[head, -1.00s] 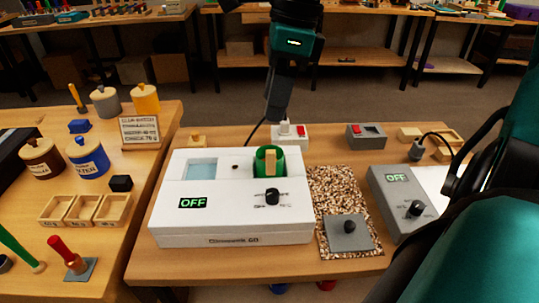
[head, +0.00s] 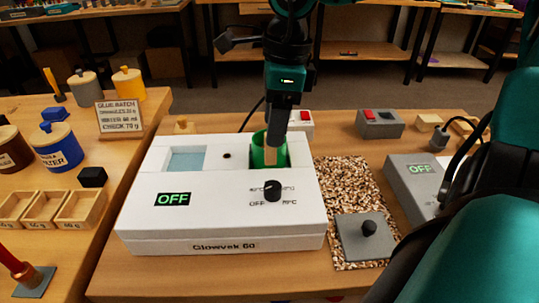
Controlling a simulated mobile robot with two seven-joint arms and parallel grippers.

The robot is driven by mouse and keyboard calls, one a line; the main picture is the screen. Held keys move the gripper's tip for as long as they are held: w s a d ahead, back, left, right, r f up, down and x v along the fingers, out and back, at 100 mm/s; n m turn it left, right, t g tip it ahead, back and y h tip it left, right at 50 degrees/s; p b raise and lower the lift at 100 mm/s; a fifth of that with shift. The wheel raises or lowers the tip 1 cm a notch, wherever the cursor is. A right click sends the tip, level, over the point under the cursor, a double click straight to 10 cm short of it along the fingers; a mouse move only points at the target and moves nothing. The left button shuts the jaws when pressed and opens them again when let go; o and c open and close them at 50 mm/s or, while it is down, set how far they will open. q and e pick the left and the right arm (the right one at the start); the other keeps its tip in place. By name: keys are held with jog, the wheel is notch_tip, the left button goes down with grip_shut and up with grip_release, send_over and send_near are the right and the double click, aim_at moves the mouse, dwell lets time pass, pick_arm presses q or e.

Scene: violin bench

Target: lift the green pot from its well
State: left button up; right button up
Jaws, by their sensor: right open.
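The green pot (head: 258,153) sits in the right-hand well of the white glue warmer (head: 220,225). A pale wooden piece (head: 270,155) stands upright at the pot's front. My right gripper (head: 276,140) points down at the pot, its dark fingers reaching the rim level at the pot's right side, near the top of the wooden piece. It is open; I cannot tell whether it touches the pot. The fingers hide part of the pot's rim. The warmer's display (head: 173,199) reads OFF, and a black knob (head: 272,190) is on its top. My left gripper is not in view.
A cork mat (head: 340,180) with a grey, knobbed plate (head: 362,238) lies right of the warmer. A grey unit (head: 412,180) is beyond it. A grey box with a red switch (head: 380,123) stands behind. Jars and wooden trays (head: 40,208) occupy the left table.

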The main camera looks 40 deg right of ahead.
aim_at(271, 162)
jog(key=f, duration=0.3)
jog(key=f+b, duration=0.1)
jog(key=f, duration=0.1)
jog(key=shift+w+a+f, duration=0.2)
jog(key=shift+w+f, duration=0.15)
grip_shut()
